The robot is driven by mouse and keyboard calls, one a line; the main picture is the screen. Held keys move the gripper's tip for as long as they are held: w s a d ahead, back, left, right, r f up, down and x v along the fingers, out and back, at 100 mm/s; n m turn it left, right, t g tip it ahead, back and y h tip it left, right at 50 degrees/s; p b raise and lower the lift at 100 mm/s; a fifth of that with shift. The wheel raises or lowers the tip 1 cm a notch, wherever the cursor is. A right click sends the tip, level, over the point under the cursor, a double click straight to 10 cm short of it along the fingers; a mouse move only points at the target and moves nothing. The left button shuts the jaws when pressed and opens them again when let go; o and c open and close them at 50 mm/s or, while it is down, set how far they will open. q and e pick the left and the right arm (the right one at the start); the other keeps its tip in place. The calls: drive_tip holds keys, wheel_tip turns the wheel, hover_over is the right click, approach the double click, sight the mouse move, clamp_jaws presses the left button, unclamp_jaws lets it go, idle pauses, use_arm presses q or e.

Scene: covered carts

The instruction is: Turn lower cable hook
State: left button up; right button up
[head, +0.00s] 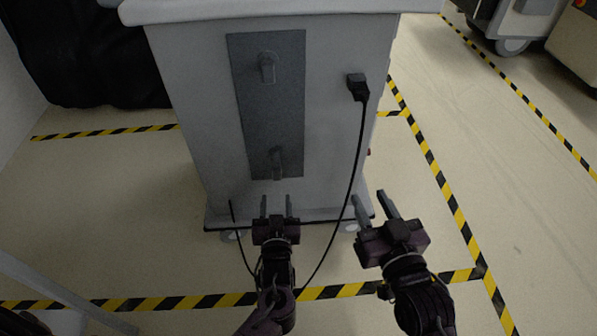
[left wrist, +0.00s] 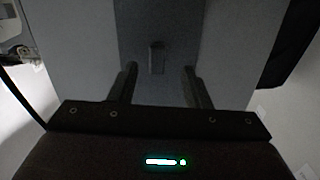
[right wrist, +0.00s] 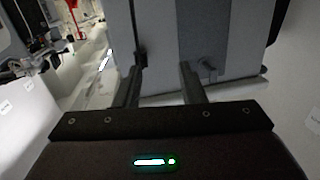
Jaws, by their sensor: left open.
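The lower cable hook (head: 277,160) is a small grey hook near the bottom of the dark grey panel (head: 272,110) on the cart's side. The upper hook (head: 267,67) sits near the panel's top. My left gripper (head: 276,205) is open and empty, just below and in front of the lower hook, not touching it. In the left wrist view a hook (left wrist: 157,57) shows beyond and between the open fingers. My right gripper (head: 376,207) is open and empty, right of the left one, near the cart's lower right corner. A hook (right wrist: 207,69) also shows in the right wrist view.
The white cart (head: 345,135) fills the middle. A black cable (head: 352,170) hangs from a plug (head: 357,87) on its right side, passing between my grippers. Yellow-black floor tape (head: 440,185) runs right of it. A dark covered thing (head: 95,60) stands at left.

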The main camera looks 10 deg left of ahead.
sight(277, 175)
use_arm(q)
drive_tip(key=shift+n+t+y, duration=0.3)
drive_tip(key=shift+y, duration=0.1)
drive_tip(key=w, duration=0.1)
drive_tip(key=w+r+b, duration=0.1)
drive_tip(key=w, duration=0.3)
drive_tip(key=shift+a+r, duration=0.3)
drive_tip(key=shift+a, duration=0.05)
drive_tip(key=b+x, duration=0.1)
drive_tip(key=x, duration=0.2)
drive_tip(key=shift+w+a, duration=0.1)
drive_tip(key=shift+w, duration=0.3)
use_arm(e)
drive_tip(key=s+d+r+t+y, duration=0.1)
drive_tip(key=r+t, duration=0.3)
drive_tip(key=r, duration=0.5)
drive_tip(key=s+d+r+t+y, duration=0.2)
drive_tip(key=r+t, duration=0.2)
drive_tip(key=r, duration=0.5)
drive_tip(key=shift+n+y, duration=0.3)
drive_tip(key=shift+y, duration=0.1)
use_arm(q)
clamp_jaws()
use_arm(e)
drive_tip(key=shift+t, duration=0.3)
drive_tip(key=shift+a+f, duration=0.1)
